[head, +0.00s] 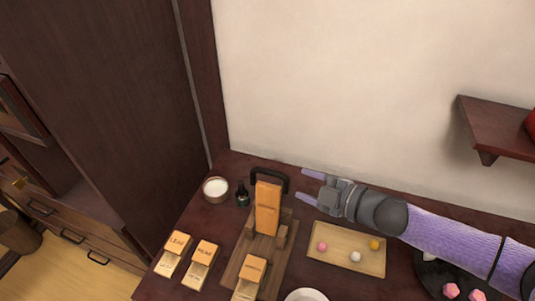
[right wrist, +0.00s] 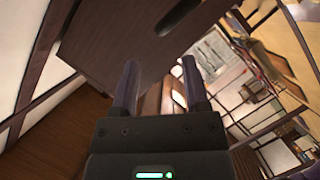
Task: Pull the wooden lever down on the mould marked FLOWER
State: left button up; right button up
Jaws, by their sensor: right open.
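Several small wooden moulds stand on the dark table. One at the left is marked LEAF (head: 178,242). A second mould (head: 205,252) stands beside it, and a third mould (head: 252,269) stands at the front of a wooden stand; their markings are too small to read surely. A tall orange-brown wooden block (head: 267,207) stands upright on the stand, its lettering unclear. I cannot tell which piece is marked FLOWER. My right gripper (head: 311,187) is open and empty, to the right of the tall block and apart from it; its spread fingers also show in the right wrist view (right wrist: 161,82).
A black arched handle (head: 270,175) rises behind the tall block. A white-filled cup (head: 215,189) and a dark bottle (head: 242,194) stand to its left. A wooden tray (head: 345,263) with small coloured balls lies below my right arm. A wall shelf (head: 495,127) juts out at right.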

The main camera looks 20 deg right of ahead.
aim_at(278, 175)
jog(key=b+x, duration=0.1)
jog(key=x, duration=0.8)
jog(key=shift+a, duration=0.35)
grip_shut()
dwell(0.5)
dwell(0.4)
